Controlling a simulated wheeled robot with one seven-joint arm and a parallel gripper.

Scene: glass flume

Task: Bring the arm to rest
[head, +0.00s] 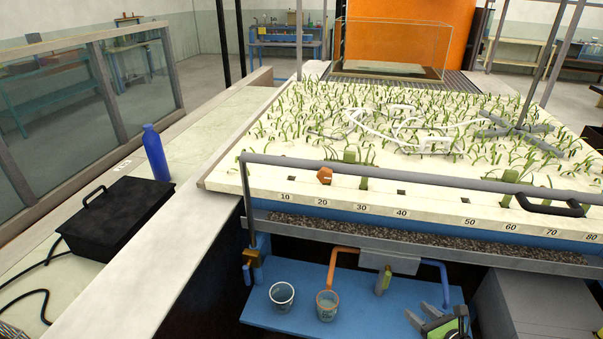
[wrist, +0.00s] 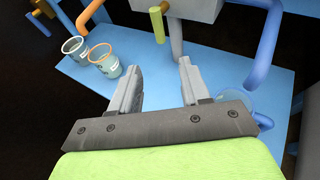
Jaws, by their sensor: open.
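My gripper (head: 420,314) is at the lower right of the head view, over the right part of the low blue shelf (head: 345,308). In the wrist view my gripper (wrist: 160,74) has its two grey fingers spread apart, with nothing between them. The fingers point across the blue shelf (wrist: 150,78) toward the pipes. My arm is mostly out of the head view.
A pale-rimmed cup (head: 282,295) and an orange-rimmed cup (head: 327,304) stand on the shelf. A bluish clear cup (wrist: 236,103) is close right of my gripper. Orange (head: 338,266) and blue (head: 436,272) pipes hang under the planted flume bed (head: 260,180).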

